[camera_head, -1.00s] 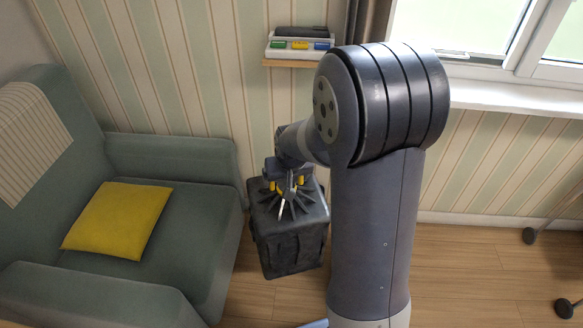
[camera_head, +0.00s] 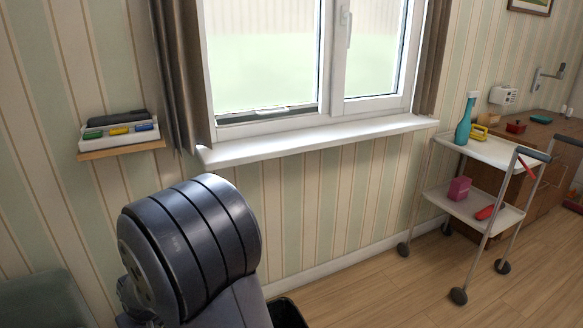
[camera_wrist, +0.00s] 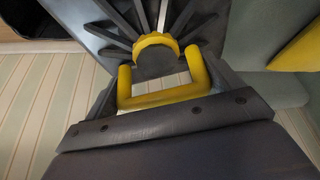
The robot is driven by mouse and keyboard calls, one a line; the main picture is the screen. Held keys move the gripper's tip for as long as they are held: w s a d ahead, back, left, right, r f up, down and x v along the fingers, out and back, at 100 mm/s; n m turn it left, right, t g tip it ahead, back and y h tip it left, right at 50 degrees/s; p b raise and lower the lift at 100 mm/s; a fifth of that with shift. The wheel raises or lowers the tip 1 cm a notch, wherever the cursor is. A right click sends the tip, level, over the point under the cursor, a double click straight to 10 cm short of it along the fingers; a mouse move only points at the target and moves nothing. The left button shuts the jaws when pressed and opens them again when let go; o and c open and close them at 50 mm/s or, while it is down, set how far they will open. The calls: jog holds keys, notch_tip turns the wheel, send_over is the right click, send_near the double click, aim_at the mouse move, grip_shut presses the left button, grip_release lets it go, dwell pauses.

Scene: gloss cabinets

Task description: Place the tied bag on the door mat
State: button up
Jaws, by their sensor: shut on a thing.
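The tied bag (camera_wrist: 110,45) shows in the wrist view as a dark grey top with folds fanning out from a yellow collar. A yellow loop (camera_wrist: 165,97) stands at its neck. My gripper (camera_wrist: 166,86) is shut on the bag at this loop, with a dark finger on each side. The bag's lower part is hidden. In the head view the gripper and bag are out of sight behind my arm. No door mat can be made out for certain; a small red patch (camera_head: 573,207) shows at the right edge.
A dark open bin (camera_head: 287,314) stands beside my arm. A white trolley (camera_head: 487,150) carries a teal bottle (camera_head: 465,120) and other items. The floor (camera_head: 400,290) before the trolley is clear.

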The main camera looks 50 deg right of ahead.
notch_tip(320, 180, down, 16)
jog(key=b, duration=1.1)
jog(key=shift+w, duration=0.15)
jog(key=shift+r+p, duration=0.15)
jog(key=shift+p, duration=0.4)
